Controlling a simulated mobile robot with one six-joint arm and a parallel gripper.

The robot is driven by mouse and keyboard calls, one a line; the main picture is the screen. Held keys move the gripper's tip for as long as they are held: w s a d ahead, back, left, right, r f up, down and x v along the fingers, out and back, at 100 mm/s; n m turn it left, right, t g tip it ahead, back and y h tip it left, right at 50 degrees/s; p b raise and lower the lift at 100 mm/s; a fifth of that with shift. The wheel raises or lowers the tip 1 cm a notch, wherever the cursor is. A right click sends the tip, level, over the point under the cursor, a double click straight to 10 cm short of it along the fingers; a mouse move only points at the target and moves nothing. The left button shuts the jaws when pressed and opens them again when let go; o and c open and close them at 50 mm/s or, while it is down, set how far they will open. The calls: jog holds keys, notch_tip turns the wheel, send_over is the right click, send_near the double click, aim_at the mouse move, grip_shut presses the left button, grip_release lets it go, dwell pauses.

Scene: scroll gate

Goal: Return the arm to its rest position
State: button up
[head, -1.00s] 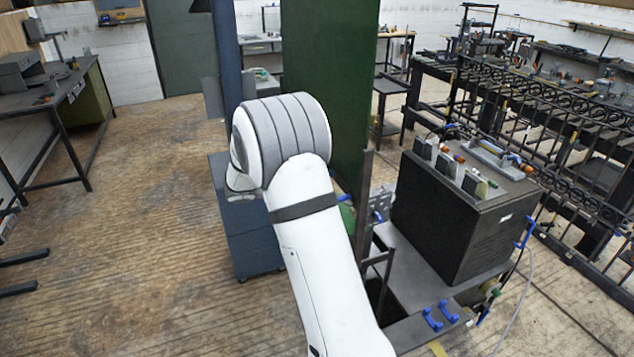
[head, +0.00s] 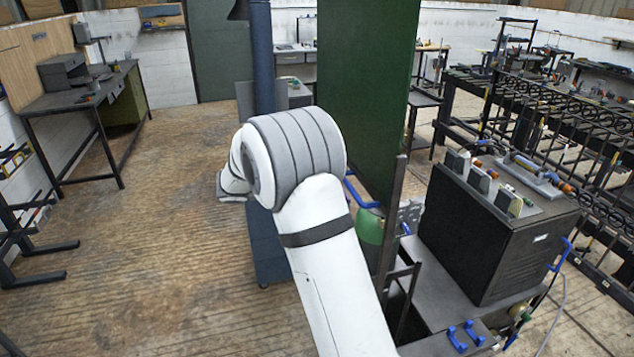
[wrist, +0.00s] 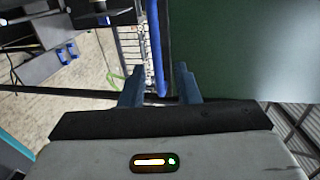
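My white arm (head: 322,240) reaches forward in the head view and bends at a grey-banded joint (head: 298,150). A white wrist part of mine (head: 232,185) shows to the left of that joint. My gripper (wrist: 160,80) is out of sight in the head view. In the wrist view its two blue-grey fingers stand apart, with nothing clamped between them. A blue bar (wrist: 156,45) appears in line with the gap between the fingers. I cannot tell how far beyond the fingertips it lies.
A tall green panel (head: 365,90) stands right behind my arm, with a blue post (head: 262,60) to its left. A black machine (head: 495,235) sits on a cart (head: 440,280) at the right. A workbench (head: 85,98) stands at the far left. Open floor (head: 170,240) lies left of my arm.

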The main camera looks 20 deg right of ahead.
jog(key=s+a+f+m+y+b, duration=0.15)
jog(key=s+m+y, duration=0.25)
jog(key=s+m, duration=0.5)
jog(key=s+a+f+m+y+b, duration=0.1)
jog(key=s+m+y+b, duration=0.1)
jog(key=s+m+y, duration=0.5)
jog(key=s+a+f+m+t+y+b, duration=0.3)
jog(key=s+a+m, duration=0.5)
jog(key=s+m, duration=0.5)
jog(key=f+m+t+y, duration=0.1)
jog(key=m, duration=0.5)
jog(key=shift+a+f+y, duration=0.15)
jog(key=shift+y, duration=0.15)
